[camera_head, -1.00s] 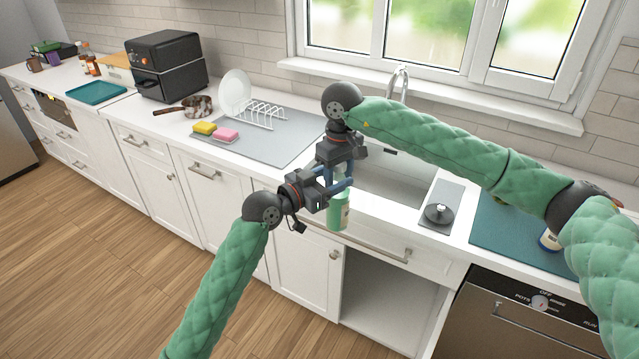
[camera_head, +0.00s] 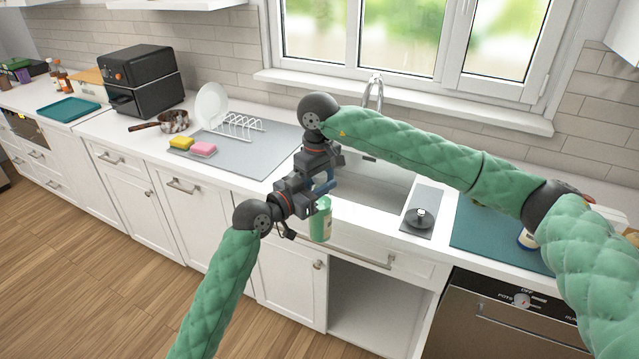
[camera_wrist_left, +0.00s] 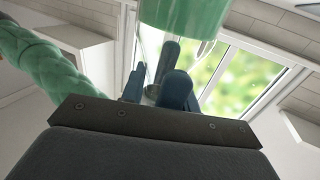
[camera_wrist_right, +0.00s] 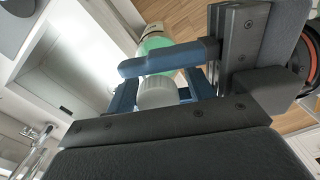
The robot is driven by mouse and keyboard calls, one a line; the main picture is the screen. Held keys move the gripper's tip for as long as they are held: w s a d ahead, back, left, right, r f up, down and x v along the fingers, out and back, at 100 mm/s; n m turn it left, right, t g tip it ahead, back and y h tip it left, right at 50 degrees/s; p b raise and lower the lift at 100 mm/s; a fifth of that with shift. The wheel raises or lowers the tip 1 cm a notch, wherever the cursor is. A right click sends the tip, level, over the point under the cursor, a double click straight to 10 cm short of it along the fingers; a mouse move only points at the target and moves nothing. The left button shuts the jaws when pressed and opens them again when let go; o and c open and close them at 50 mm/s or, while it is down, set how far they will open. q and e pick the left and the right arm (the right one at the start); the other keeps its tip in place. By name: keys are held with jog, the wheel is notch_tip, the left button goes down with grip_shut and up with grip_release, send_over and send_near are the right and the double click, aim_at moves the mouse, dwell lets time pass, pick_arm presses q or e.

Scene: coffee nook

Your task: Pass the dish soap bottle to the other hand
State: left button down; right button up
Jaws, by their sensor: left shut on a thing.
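The dish soap bottle (camera_head: 321,224) is green with a pale label and hangs in front of the sink counter. My left gripper (camera_head: 317,193) is shut on it near the top. In the left wrist view the green bottle body (camera_wrist_left: 185,15) fills the top, past the blue fingers (camera_wrist_left: 156,90). My right gripper (camera_head: 324,182) comes from above, close against the left one. In the right wrist view its fingers (camera_wrist_right: 164,95) stand apart on either side of the white cap (camera_wrist_right: 157,92), with gaps visible. A left-gripper finger crosses just beyond the cap.
The sink (camera_head: 365,190) lies behind the grippers, with a grey mat and dish rack (camera_head: 237,127) to its left. A black sink plug (camera_head: 420,218) and teal mat (camera_head: 480,235) are on the right. An open cabinet bay (camera_head: 375,310) is below.

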jog(key=shift+o, duration=1.3)
jog(key=shift+r, duration=0.1)
